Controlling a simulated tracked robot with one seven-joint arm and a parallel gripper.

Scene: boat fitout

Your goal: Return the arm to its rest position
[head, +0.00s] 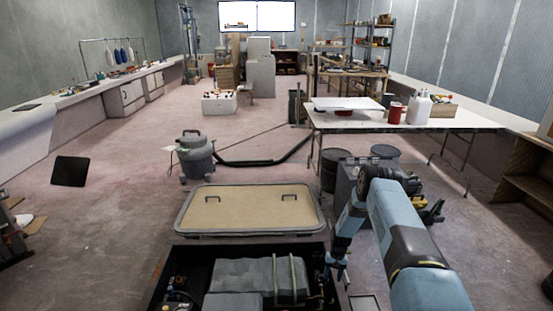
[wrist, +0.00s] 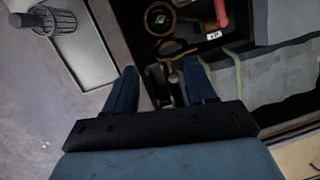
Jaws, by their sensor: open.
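My blue arm (head: 395,225) reaches in from the lower right of the head view and bends down at its elbow. My gripper (head: 337,275) hangs at the right edge of an open dark compartment (head: 165,262). In the wrist view my gripper (wrist: 163,82) is open, its two blue fingers apart with nothing held between them. Below the fingers are dark fittings and a brass-coloured ring (wrist: 160,18). How high the fingertips are above these fittings, I cannot tell.
A strapped grey box (head: 255,278) fills much of the compartment. A tan hatch panel (head: 250,208) lies behind it. A grey case (head: 345,180) stands near my arm, and a white-topped table (head: 440,122) stands farther back right. Open floor (head: 110,225) lies to the left.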

